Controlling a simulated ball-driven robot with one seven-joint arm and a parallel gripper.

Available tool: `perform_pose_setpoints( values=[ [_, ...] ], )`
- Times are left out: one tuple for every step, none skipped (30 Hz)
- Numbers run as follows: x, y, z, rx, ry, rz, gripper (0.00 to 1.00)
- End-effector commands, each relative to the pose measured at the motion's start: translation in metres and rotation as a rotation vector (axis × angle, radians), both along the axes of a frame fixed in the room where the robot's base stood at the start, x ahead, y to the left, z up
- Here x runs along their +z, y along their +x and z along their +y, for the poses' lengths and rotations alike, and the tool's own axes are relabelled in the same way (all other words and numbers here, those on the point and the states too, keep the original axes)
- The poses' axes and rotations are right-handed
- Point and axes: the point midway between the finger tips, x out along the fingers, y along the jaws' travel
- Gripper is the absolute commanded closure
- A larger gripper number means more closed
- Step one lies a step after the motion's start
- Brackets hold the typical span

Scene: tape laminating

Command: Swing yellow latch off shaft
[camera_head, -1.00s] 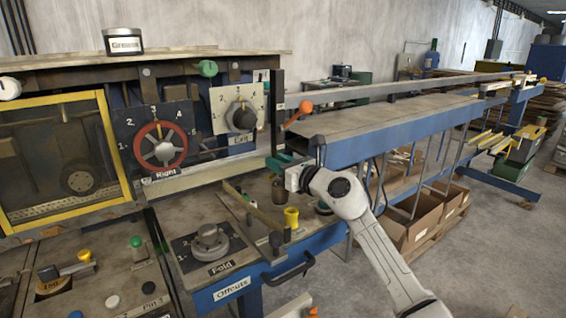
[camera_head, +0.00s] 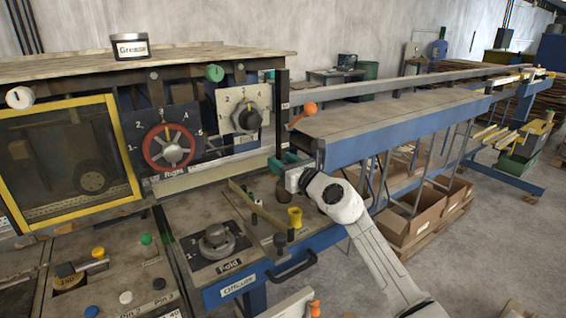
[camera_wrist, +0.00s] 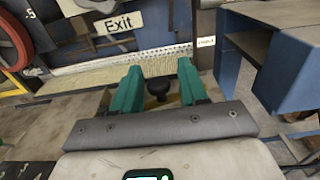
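No part in view is clearly marked as the yellow latch. A dark lever with a yellow knob (camera_head: 98,253) lies over a round post (camera_head: 69,283) on the panel at lower left in the head view. A yellow spool-shaped piece (camera_head: 295,217) stands on the bench below my gripper (camera_head: 282,164). In the wrist view my gripper (camera_wrist: 160,78) has its two green fingers apart, with nothing held. A black round knob (camera_wrist: 158,88) shows between and beyond them, with a little yellow around it. I cannot tell its distance.
A blue-sided conveyor table (camera_head: 345,152) stands close to the right of my gripper, with an orange-knobbed lever (camera_head: 308,108) at its near corner. An upright dark post (camera_head: 282,110) stands just above my gripper. The Fold dial (camera_head: 215,241) is at lower left of it.

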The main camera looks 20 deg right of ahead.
Motion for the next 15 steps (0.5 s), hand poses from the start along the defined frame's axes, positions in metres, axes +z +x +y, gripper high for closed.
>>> perform_pose_setpoints(
  values=[
    [0.001, 0.000, 0.001, 0.001, 0.000, -0.001, 0.56],
    [0.001, 0.000, 0.001, 0.001, 0.000, -0.001, 0.56],
    [0.001, 0.000, 0.001, 0.001, -0.001, -0.001, 0.56],
    [0.001, 0.000, 0.001, 0.001, -0.001, -0.001, 0.56],
    [0.001, 0.000, 0.001, 0.002, -0.001, -0.001, 0.56],
    [0.001, 0.000, 0.001, 0.002, -0.001, -0.001, 0.56],
    [0.001, 0.000, 0.001, 0.002, -0.001, -0.001, 0.56],
    [0.001, -0.001, 0.001, 0.002, -0.001, -0.001, 0.56],
    [0.002, -0.003, 0.000, 0.002, 0.000, -0.001, 0.56],
    [0.002, -0.004, -0.001, 0.002, 0.000, -0.001, 0.56],
    [0.002, -0.006, -0.002, 0.002, 0.000, -0.001, 0.56],
    [0.002, -0.010, -0.003, 0.002, 0.000, -0.001, 0.56],
    [0.002, -0.014, -0.005, 0.001, 0.000, -0.001, 0.56],
    [0.003, -0.017, -0.006, 0.001, 0.001, -0.002, 0.56],
    [0.003, -0.023, -0.008, 0.000, 0.002, -0.002, 0.56]
  ],
)
